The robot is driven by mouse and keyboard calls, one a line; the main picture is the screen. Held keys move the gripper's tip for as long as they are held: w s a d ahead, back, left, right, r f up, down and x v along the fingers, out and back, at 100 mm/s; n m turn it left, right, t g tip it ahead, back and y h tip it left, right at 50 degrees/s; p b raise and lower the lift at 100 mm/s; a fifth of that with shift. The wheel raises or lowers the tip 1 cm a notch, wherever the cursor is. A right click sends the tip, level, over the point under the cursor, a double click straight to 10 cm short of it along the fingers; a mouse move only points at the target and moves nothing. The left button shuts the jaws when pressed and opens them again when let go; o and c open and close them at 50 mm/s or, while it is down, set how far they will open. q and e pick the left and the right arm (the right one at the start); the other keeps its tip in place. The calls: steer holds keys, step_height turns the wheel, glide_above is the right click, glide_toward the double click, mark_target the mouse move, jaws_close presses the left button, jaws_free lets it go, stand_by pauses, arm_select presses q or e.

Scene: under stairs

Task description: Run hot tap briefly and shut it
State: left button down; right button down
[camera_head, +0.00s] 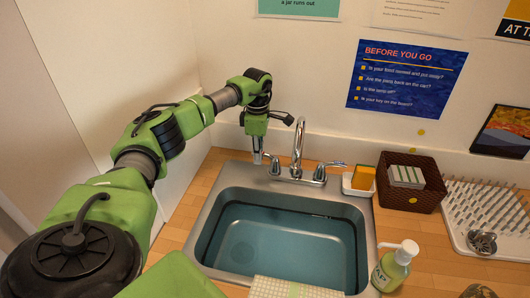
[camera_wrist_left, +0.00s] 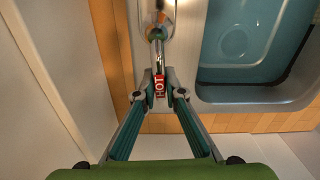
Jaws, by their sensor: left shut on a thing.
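The hot tap handle (camera_head: 274,166) is a chrome lever on the left of the faucet (camera_head: 298,145), at the sink's back rim. In the left wrist view the hot lever (camera_wrist_left: 158,50) carries a red label (camera_wrist_left: 159,86) reading HOT. My left gripper (camera_head: 257,158) comes down at the lever from the left; in the wrist view its fingertips (camera_wrist_left: 160,88) are closed around the labelled end. The cold-side handle (camera_head: 322,172) is on the right. The sink (camera_head: 213,207) holds bluish water. I see no clear stream from the spout. My right gripper is out of view.
A soap bottle (camera_head: 393,267) stands at the sink's front right corner. A sponge (camera_head: 363,177) in a dish, a dark basket (camera_head: 420,197) and a drying rack (camera_head: 482,212) are to the right. A checked cloth (camera_head: 290,289) lies at the front. A wall is close on the left.

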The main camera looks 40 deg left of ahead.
arm_select(q)
steer(key=n+p, duration=0.1)
steer(key=s+d+n+p, duration=0.1)
steer(key=n+p, duration=0.1)
steer(key=n, duration=0.1)
steer(key=shift+s+d+r, duration=0.2)
steer(key=shift+d, duration=0.1)
steer(key=shift+s+d+f+n+p, duration=0.15)
steer(key=shift+d+n+p, duration=0.3)
steer(key=shift+n, duration=0.45)
steer(key=shift+s+d+n+p, duration=0.25)
steer(key=shift+d+n+p, duration=0.2)
steer(key=shift+n+p, duration=0.6)
steer(key=shift+s+d+n, duration=0.1)
steer(key=shift+d+n, duration=0.25)
steer(key=shift+n, duration=0.7)
stand_by(1.0)
